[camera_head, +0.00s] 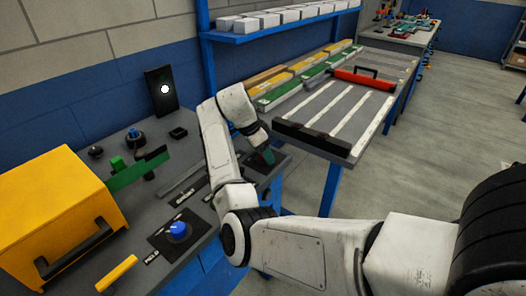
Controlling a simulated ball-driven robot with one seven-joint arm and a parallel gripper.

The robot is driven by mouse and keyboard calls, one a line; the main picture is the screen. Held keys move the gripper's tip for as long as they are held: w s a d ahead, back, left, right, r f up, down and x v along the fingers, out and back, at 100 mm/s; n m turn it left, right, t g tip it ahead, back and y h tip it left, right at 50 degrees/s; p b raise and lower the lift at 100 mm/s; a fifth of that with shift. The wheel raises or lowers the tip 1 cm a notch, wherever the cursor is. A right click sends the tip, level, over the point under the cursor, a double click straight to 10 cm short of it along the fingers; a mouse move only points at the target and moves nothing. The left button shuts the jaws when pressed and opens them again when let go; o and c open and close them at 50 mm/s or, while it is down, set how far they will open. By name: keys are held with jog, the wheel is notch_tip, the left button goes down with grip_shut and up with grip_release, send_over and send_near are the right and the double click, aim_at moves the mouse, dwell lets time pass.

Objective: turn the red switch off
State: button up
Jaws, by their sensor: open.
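My gripper (264,157) is small and dark at the end of my white arm, low over the right end of the grey panel bench (196,247). Its jaws are open, and I see nothing held in them. I cannot make out a red switch; my gripper and arm cover part of the bench there. A blue round knob (178,229) stands on a black plate at the bench's front, left of my arm.
A yellow box (62,205) with a black handle stands at left, near a yellow bar (117,273) and a green piece (125,175). A black panel with a white light (162,94) stands behind. A red bar (362,80) lies on the far table.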

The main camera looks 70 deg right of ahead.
jog(key=shift+c, duration=0.3)
jog(key=c, duration=1)
jog(key=shift+o, duration=0.2)
jog(key=shift+r+p, duration=0.1)
jog(key=shift+p, duration=0.25)
jog(key=n+p, duration=0.1)
jog(key=n+t+p, duration=0.1)
jog(key=n+p, duration=0.1)
jog(key=shift+s+r+h, duration=0.1)
jog(key=shift+r+h, duration=0.1)
jog(key=shift+h, duration=0.2)
jog(key=n+p, duration=0.2)
jog(key=n+t+p, duration=0.1)
jog(key=n+p, duration=0.1)
jog(key=p, duration=0.1)
jog(key=shift+s+a+t, duration=0.1)
jog(key=shift+s+t, duration=0.05)
jog(key=shift+t, duration=0.15)
jog(key=n+t+p, duration=0.1)
jog(key=n+p, duration=0.2)
jog(key=n, duration=0.1)
jog(key=shift+p, duration=0.4)
jog(key=shift+s+f+n+t+p, duration=0.1)
jog(key=shift+f+n+t+p, duration=0.1)
jog(key=shift+n+t+p, duration=0.9)
jog(key=shift+n, duration=0.6)
